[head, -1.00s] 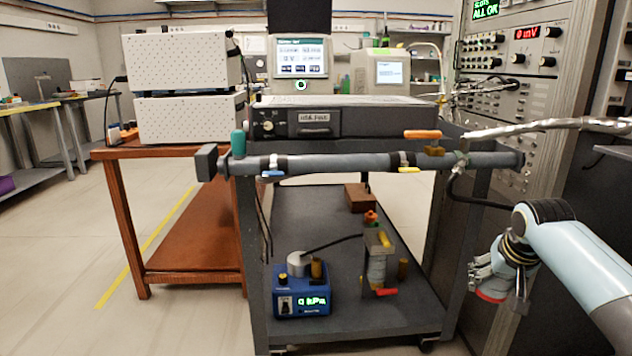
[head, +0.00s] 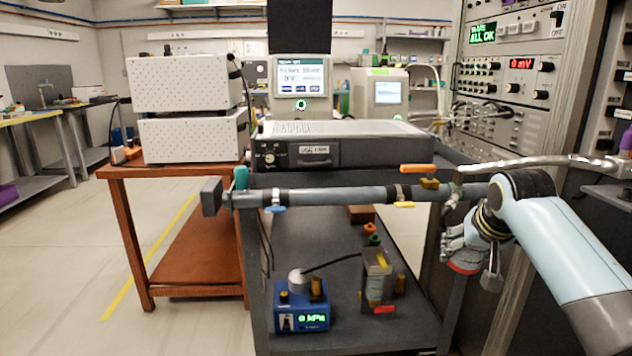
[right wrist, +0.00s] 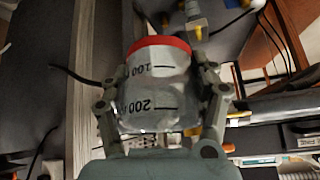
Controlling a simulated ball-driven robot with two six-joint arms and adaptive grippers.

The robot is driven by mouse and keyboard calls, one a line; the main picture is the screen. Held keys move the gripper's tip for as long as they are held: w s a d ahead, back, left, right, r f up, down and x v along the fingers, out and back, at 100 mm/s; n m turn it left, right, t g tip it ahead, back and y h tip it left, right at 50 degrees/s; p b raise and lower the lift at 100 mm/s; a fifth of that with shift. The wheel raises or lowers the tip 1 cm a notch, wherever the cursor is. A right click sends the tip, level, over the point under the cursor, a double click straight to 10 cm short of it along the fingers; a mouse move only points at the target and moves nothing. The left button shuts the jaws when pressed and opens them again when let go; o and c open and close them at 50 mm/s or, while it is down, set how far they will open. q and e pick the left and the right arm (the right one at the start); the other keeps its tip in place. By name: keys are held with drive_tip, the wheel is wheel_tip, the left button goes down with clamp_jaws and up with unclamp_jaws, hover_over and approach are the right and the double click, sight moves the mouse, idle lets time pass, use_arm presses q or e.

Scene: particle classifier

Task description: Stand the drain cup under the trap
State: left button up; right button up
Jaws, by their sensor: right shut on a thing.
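My right gripper (head: 462,242) is shut on the drain cup (right wrist: 152,92). The cup is clear with a red rim and 100 and 200 marks, held between both fingers in the right wrist view. In the head view its red part (head: 463,268) shows below the gripper, beside the cart's right post; the rest is mostly hidden. What looks like the trap (head: 378,275) is a clear upright vessel on the cart's lower shelf, with a red piece low at its front. The cup is apart from it, to its right. My left gripper is out of view.
A blue pump (head: 302,305) reading 0 kPa stands on the lower shelf (head: 335,262), left of the vessel. A horizontal grey pipe (head: 340,195) with coloured valves crosses above. A brass-coloured post stands right of the vessel. An instrument rack (head: 530,100) is at right.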

drive_tip(key=s+a+r+n+y, duration=0.1)
drive_tip(key=s+a+r, duration=0.25)
drive_tip(key=r, duration=0.25)
drive_tip(key=s+a+r+n, duration=0.1)
drive_tip(key=s+a+r, duration=0.25)
drive_tip(key=r, duration=0.25)
drive_tip(key=s+a+r+n+y, duration=0.1)
drive_tip(key=s+r, duration=0.5)
drive_tip(key=s, duration=0.4)
drive_tip(key=shift+a, duration=0.2)
